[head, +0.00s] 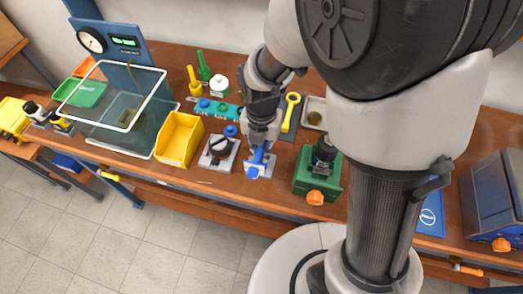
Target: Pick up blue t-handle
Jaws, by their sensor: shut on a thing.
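The blue t-handle (258,161) is at the front of the wooden bench in the head view, over a small light grey base plate. My gripper (260,146) is directly above it, pointing down, and is shut on the handle's upper part. The jaws and my wrist hide part of the handle. I cannot tell whether the handle still touches the plate.
A black knob on a grey plate (220,151) and a yellow bin (179,138) stand left of my gripper. A green block with an orange knob (317,172) stands close on the right. A clear tank (115,105) is farther left. A yellow wrench (291,111) lies behind.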

